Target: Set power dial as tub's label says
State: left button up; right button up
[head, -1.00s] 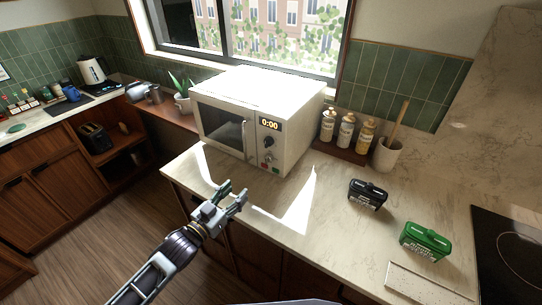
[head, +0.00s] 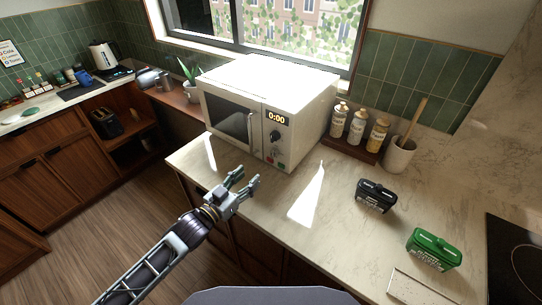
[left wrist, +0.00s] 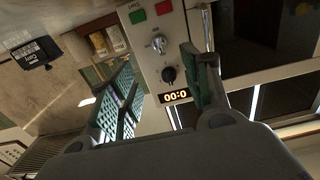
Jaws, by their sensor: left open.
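The white microwave (head: 268,95) stands on the counter with its door shut and its display (head: 277,119) reading 0:00. Its black dial (head: 275,136) is below the display, with a silver dial (head: 269,154) lower down. In the left wrist view the panel is upside down, with the black dial (left wrist: 169,75) and silver dial (left wrist: 158,43) between my fingers. My left gripper (head: 247,182) is open and empty, in front of and below the panel, apart from it.
Several bottles (head: 357,129) stand on a wooden tray right of the microwave, beside a utensil crock (head: 399,155). A cooktop (head: 514,258) is at far right. The counter (head: 322,188) between the microwave and the black tub is clear.

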aim_at(274, 154)
pick_arm(q)
jog(key=p+x, duration=0.2)
jog(key=x, duration=1.1)
jog(key=shift+w+d, duration=0.2)
pick_arm(e)
jog(key=shift+w+d+r, duration=0.1)
jog(key=shift+d+r, duration=0.15)
jog(key=shift+r, duration=0.25)
jog(key=shift+w+d+r, duration=0.1)
jog(key=shift+d+r, duration=0.15)
jog(key=shift+r, duration=0.25)
jog(key=shift+d, duration=0.15)
pick_arm(q)
jog(key=c, duration=1)
